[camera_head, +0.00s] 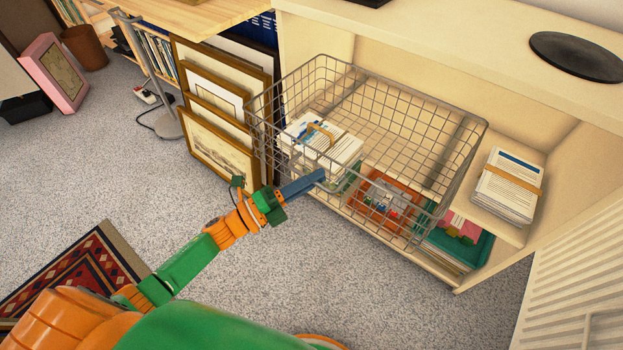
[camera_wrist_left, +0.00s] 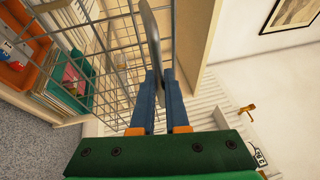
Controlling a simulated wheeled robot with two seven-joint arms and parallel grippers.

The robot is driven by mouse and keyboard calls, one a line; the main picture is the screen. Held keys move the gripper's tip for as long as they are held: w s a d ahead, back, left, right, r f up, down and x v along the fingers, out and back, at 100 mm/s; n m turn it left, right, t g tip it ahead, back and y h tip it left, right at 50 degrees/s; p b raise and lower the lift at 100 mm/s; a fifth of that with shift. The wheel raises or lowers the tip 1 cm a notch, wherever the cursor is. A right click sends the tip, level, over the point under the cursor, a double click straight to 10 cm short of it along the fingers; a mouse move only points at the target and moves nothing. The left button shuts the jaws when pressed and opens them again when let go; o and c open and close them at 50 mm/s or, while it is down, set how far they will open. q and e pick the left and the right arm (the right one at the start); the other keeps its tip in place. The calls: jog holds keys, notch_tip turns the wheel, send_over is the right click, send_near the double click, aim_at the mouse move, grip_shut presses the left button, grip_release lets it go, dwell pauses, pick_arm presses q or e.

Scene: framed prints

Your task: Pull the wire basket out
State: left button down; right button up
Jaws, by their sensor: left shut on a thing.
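The wire basket (camera_head: 425,160) is a grey mesh box, in the open compartment of the cream shelf unit with its front part jutting forward. A banded stack of papers (camera_head: 322,142) shows inside its left part. My left gripper (camera_head: 320,177) is at the basket's front side, its blue fingers shut on the basket's front. In the left wrist view the fingers (camera_wrist_left: 160,85) close around a flat grey metal strip at the front of the wire basket (camera_wrist_left: 120,50). The exact grip contact is hidden in the head view. My right gripper is not in view.
An orange tray (camera_head: 388,200) and a teal tray (camera_head: 470,240) sit beneath the basket. Another banded paper stack (camera_head: 508,188) lies on the shelf at right. Framed prints (camera_head: 222,152) lean close at the basket's left. The carpet (camera_head: 330,285) in front is clear.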

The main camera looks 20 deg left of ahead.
pick_arm(q)
jog(key=c, duration=0.9)
grip_release()
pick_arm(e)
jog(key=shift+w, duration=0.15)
pick_arm(q)
jog(key=shift+s+a+f, duration=0.1)
jog(key=shift+s+a, duration=0.05)
jog(key=shift+a, duration=0.05)
jog(key=v, duration=0.6)
jog(key=shift+s+a, duration=0.2)
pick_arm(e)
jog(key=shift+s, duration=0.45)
